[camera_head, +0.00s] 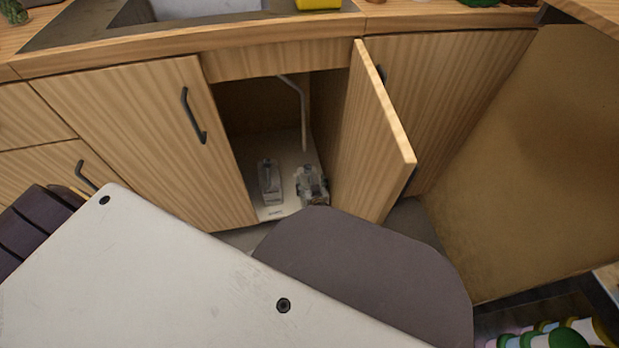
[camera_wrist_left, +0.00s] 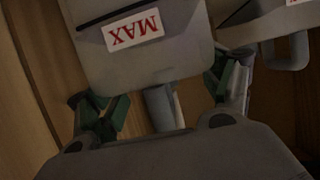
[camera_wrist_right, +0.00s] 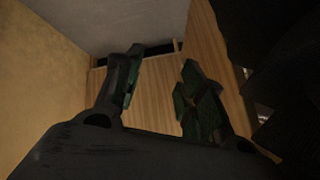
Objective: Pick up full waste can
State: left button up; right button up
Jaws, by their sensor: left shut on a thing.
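A grey waste can (camera_wrist_left: 150,58) with a red MAX label fills the top of the left wrist view. My left gripper (camera_wrist_left: 158,98) has a green-padded finger at each side of its near end and is shut on it. A second grey can (camera_wrist_left: 268,28) with a loop handle and part of a red label is beside it on the right. The cans' contents are hidden. My right gripper (camera_wrist_right: 160,82) is open and empty before a wood panel.
A white pipe (camera_head: 300,105) hangs above. The closed left door (camera_head: 150,135) borders the opening.

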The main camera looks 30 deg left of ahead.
pick_arm(q)
jog(key=r+p, duration=0.1)
jog(key=r, duration=0.3)
jog(key=r+p, duration=0.2)
jog(key=r, duration=0.1)
jog(key=r+p, duration=0.1)
jog(key=r, duration=0.3)
jog(key=shift+w+a+r+p, duration=0.1)
jog(key=shift+w+r+p, duration=0.15)
jog(key=shift+r+p, duration=0.45)
jog(key=shift+r, duration=0.7)
pick_arm(e)
notch_tip(320, 180, up, 8)
jog(key=d+g+h, duration=0.1)
jog(key=shift+s+d+n, duration=0.2)
jog(key=shift+d+n, duration=0.05)
jog(key=shift+n, duration=0.05)
